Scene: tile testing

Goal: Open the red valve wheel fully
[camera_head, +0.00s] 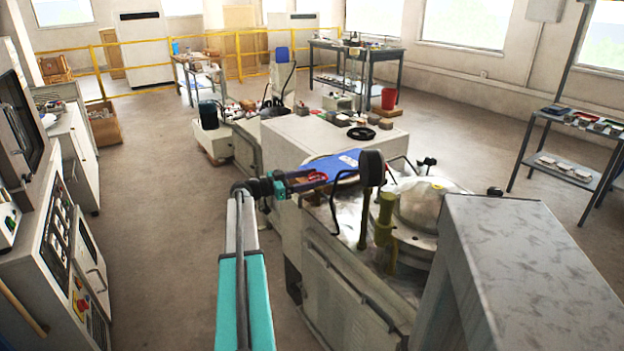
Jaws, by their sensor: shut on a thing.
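The red valve wheel (317,176) shows only as a small patch of red at the end of my gripper, on the near side of the machine in the middle. Its rim and spokes are mostly hidden, and I cannot tell how far it is turned. My gripper (308,182) reaches in from the left, roughly level, and is shut on the red wheel. The fingers are small in this view and partly blend with the blue cloth or sheet behind them.
A blue sheet (335,166) lies on the machine top behind the gripper. A dark round knob on a post (372,167) stands close to the right. A grey box (530,260) fills the lower right. A control cabinet (65,255) stands at the left. The floor (150,220) between is clear.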

